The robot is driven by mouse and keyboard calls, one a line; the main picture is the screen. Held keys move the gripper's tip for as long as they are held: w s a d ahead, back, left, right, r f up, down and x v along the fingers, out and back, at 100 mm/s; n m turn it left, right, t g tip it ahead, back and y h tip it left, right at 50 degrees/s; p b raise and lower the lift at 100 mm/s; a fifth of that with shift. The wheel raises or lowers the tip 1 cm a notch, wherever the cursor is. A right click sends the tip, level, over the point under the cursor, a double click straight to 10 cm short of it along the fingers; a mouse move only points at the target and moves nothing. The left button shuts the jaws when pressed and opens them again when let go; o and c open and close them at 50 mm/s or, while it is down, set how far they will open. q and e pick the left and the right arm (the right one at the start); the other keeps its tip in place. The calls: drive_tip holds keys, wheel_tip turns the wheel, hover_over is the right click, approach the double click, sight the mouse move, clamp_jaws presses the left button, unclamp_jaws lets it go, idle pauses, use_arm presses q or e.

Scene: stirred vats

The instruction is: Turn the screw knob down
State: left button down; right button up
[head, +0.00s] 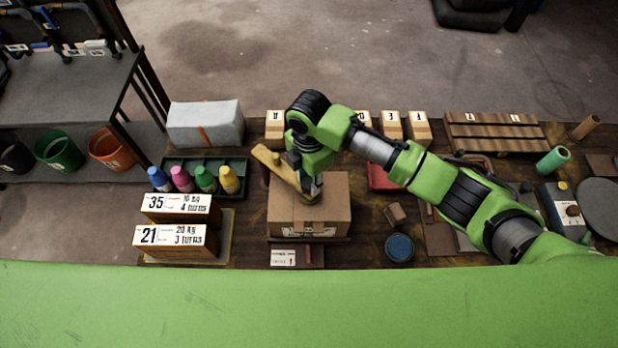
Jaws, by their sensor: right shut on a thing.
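My right gripper (309,192) points down over a brown cardboard box (335,219) in the middle of the bench. It is shut on a tan, bar-shaped thing (268,158), which slants from the upper left down to the fingertips above the box top. The gripper covers part of this bar, so I cannot tell whether it is a handle or a loose piece. I cannot make out a screw knob for certain; it may be hidden under the gripper. My left gripper is not in view.
Labelled boxes (175,240) and a tray of coloured bottles (241,165) stand left of the cardboard box. A blue round tin (399,247) and a small brown block (396,214) lie to its right. A device with a dial (570,212) stands far right.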

drive_tip(key=m, duration=0.4)
drive_tip(key=shift+m, duration=0.3)
drive_tip(key=m, duration=0.4)
drive_tip(key=shift+m, duration=0.3)
drive_tip(key=m, duration=0.4)
drive_tip(key=shift+m, duration=2.4)
drive_tip(key=shift+w, duration=0.1)
drive_tip(key=o, duration=1.1)
